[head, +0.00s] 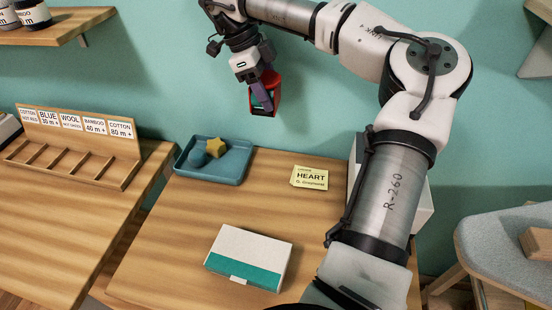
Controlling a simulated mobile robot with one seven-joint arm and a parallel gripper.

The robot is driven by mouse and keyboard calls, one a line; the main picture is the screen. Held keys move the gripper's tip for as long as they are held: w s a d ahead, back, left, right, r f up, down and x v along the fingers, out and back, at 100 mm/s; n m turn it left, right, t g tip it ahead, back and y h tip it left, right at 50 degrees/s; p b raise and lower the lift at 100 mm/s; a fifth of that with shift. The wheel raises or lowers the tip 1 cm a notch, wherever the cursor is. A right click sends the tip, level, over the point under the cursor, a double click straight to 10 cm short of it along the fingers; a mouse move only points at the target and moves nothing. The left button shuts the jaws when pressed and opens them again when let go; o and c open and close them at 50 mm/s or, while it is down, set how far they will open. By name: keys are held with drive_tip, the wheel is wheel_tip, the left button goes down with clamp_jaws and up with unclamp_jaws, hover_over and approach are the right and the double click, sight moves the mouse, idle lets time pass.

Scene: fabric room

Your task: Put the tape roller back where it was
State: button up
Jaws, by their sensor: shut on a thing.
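My gripper (261,88) is in the air above the back of the middle table (190,240), in front of the teal wall. It is shut on a small red and dark object with a teal patch, which I take to be the tape roller (277,97). The roller hangs below the gripper, well clear of the tabletop. Part of it is hidden by the gripper's fingers.
A blue tray (235,177) holds a yellow star and a blue piece. A card marked HEART (310,177) and a white and teal box (249,255) lie on the table. A labelled wooden rack (78,135) stands left. A shelf (60,30) juts out upper left.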

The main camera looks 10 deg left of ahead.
wheel_tip(320, 180, down, 19)
drive_tip(key=p, duration=0.4)
drive_tip(key=shift+f, duration=0.4)
drive_tip(key=shift+f, duration=0.2)
drive_tip(key=o, duration=1.1)
drive_tip(key=shift+r, duration=0.2)
drive_tip(key=b+v, duration=0.3)
drive_tip(key=v, duration=0.9)
